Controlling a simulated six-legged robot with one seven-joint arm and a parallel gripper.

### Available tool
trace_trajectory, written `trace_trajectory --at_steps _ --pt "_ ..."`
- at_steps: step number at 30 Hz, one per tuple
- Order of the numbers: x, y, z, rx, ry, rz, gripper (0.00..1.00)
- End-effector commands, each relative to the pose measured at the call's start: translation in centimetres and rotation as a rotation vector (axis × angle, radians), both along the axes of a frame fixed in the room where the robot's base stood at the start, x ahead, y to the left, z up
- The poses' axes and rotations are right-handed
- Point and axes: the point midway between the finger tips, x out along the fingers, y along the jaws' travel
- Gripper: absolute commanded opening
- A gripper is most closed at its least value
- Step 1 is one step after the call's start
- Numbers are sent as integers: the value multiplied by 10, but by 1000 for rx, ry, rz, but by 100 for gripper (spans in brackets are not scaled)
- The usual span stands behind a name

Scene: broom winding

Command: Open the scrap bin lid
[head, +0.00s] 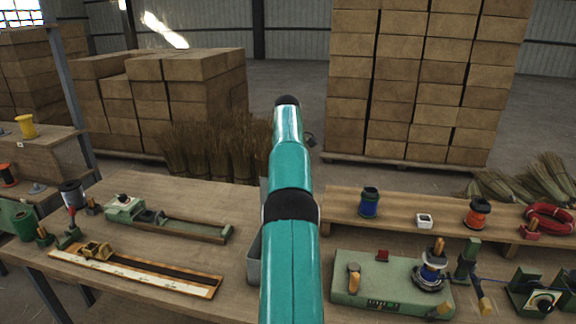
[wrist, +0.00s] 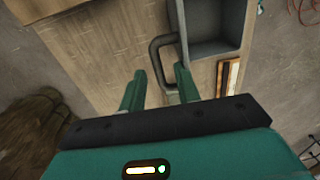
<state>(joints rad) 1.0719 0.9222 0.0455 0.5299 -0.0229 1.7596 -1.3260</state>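The grey scrap bin (head: 254,262) is mostly hidden behind my teal arm in the head view. In the wrist view, a grey, box-like recessed shape (wrist: 212,48), seemingly the bin, is at the top right. A dark looped handle (wrist: 156,52) stands out on its left side. I cannot tell clearly which part is the lid. My gripper (wrist: 160,76) has its two green fingers apart. The handle's lower end shows near the right finger, between the fingers in the picture. I cannot tell whether they touch. My gripper is not clearly seen in the head view.
The wooden workbench (head: 190,190) holds a green slide fixture (head: 170,220) and a long ruled board (head: 135,270) on the left. A green winding machine (head: 390,280) is on the right, below a shelf (head: 445,222) with spools. Stacked boxes (head: 425,80) and broom bundles stand behind.

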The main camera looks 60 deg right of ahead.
Motion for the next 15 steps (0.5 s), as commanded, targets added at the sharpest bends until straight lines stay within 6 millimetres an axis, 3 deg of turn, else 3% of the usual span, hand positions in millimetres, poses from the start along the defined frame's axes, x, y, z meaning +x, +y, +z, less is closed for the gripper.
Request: trace_trajectory --at_steps 15 --pt "-16 27 44 -1 0 0 33"
